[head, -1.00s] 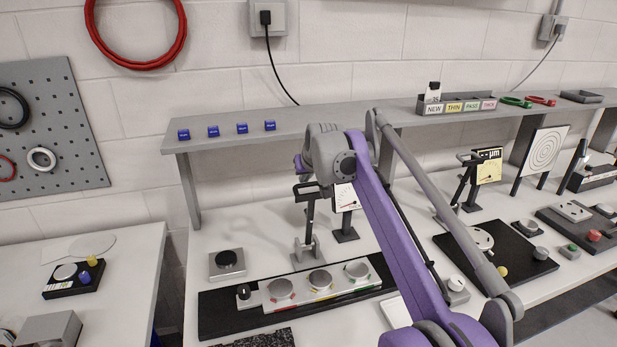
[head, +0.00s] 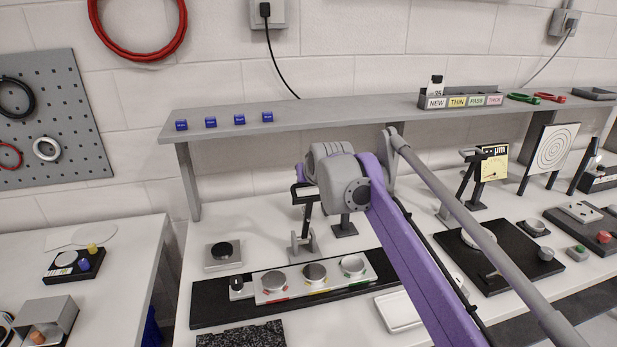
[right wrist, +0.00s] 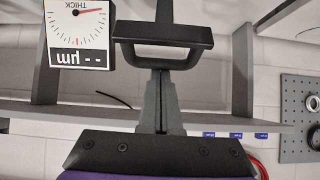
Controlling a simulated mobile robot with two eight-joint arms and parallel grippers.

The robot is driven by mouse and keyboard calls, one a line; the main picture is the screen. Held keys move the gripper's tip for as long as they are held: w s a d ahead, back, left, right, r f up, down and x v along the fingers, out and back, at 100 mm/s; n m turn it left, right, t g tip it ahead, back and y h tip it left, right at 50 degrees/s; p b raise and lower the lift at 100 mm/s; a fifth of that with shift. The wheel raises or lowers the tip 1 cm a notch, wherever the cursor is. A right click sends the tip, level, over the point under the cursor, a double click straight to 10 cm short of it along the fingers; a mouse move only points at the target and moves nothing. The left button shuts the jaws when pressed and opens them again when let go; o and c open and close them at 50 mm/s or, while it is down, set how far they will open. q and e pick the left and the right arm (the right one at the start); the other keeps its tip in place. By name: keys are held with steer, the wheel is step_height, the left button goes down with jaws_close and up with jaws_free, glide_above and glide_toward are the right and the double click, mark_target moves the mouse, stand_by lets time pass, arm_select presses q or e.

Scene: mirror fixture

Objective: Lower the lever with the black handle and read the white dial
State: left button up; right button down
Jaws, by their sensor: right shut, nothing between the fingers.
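The lever (head: 307,213) stands behind the row of round pads, its black handle (head: 303,191) raised and partly covered by my right wrist. In the right wrist view, which is upside down, the black handle (right wrist: 163,36) is a bar with a loop beneath. My right gripper (right wrist: 162,72) is shut and empty, its tips at the loop's edge; I cannot tell whether they touch it. The white dial (right wrist: 80,32) shows beside it with a red needle, "THICK" and "-- µm". In the head view my wrist hides the dial and fingertips. My left gripper is out of view.
A similar lever (head: 468,178) with a yellow dial (head: 493,163) stands to the right. A shelf (head: 300,114) with blue blocks and a labelled rack (head: 460,101) runs behind. A black base with round pads (head: 215,306) lies in front of the lever.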

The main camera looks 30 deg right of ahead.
steer(key=s+f+t, duration=0.1)
steer(key=s, duration=0.1)
steer(key=s+a+f+t+b, duration=0.1)
steer(key=s, duration=0.2)
steer(key=s+a+f+t+b, duration=0.1)
steer(key=s, duration=0.2)
steer(key=shift+a+f+t+h, duration=0.1)
steer(key=shift+a+t+h, duration=0.05)
steer(key=shift+t+h, duration=0.2)
steer(key=t+h+b, duration=0.2)
steer(key=t+b, duration=0.4)
steer(key=t, duration=0.1)
glide_toward(309, 202)
steer(key=s+f, duration=0.5)
steer(key=f, duration=0.1)
arm_select(q)
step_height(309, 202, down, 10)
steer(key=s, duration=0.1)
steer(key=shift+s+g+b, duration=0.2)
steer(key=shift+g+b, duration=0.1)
steer(key=shift+b, duration=0.1)
arm_select(e)
steer(key=shift+s+a+f, duration=0.15)
steer(key=shift+a+f, duration=0.45)
steer(key=shift+f, duration=0.2)
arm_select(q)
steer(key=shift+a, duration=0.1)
arm_select(e)
steer(key=shift+r, duration=0.1)
